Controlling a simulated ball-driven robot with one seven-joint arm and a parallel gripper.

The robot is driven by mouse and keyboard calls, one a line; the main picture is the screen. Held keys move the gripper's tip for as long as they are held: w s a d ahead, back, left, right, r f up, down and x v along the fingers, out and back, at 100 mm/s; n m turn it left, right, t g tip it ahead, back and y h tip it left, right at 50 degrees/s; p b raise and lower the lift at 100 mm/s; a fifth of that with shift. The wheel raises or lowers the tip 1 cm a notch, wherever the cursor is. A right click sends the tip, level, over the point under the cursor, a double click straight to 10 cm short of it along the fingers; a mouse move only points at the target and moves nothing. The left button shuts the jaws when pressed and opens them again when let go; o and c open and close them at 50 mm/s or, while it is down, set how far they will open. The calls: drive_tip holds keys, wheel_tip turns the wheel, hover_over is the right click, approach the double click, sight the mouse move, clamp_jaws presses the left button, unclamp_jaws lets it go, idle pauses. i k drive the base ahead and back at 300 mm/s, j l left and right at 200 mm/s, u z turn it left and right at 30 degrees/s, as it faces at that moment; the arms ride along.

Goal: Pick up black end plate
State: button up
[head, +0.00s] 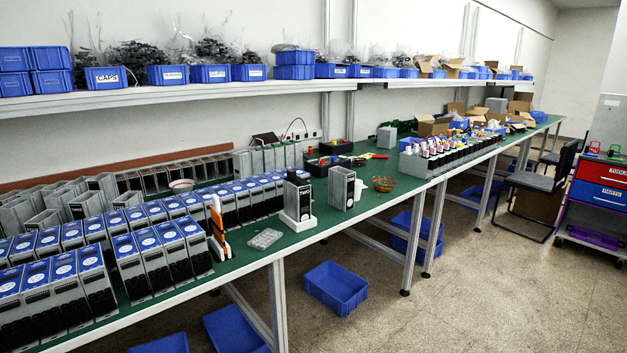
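I cannot single out the black end plate for certain. A dark unit with a black face and small white print (298,194) stands upright in a white base (298,222) near the front edge of the green-topped bench (300,241). Rows of grey units with blue tops and black fronts (150,258) fill the left of the bench. My gripper is not in view.
An orange and white upright item (218,228) and a clear tray (265,239) stand near the front edge. A wicker basket (384,185) sits farther right. Blue bins (336,287) lie on the floor below. The floor at right is open, with a chair (540,185) and a drawer cart (598,190).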

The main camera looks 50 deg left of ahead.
sight(291, 174)
drive_tip(key=i+l+u, duration=0.15)
drive_tip(key=i+u, duration=0.25)
drive_tip(key=i+l+u, duration=0.2)
drive_tip(key=u, duration=0.25)
drive_tip(key=i+l+u, duration=0.55)
drive_tip(key=l+u, duration=0.25)
drive_tip(key=i+l+u, duration=0.15)
drive_tip(key=l, duration=0.2)
drive_tip(key=l+u, duration=0.15)
drive_tip(key=l, duration=0.15)
drive_tip(key=i, duration=0.05)
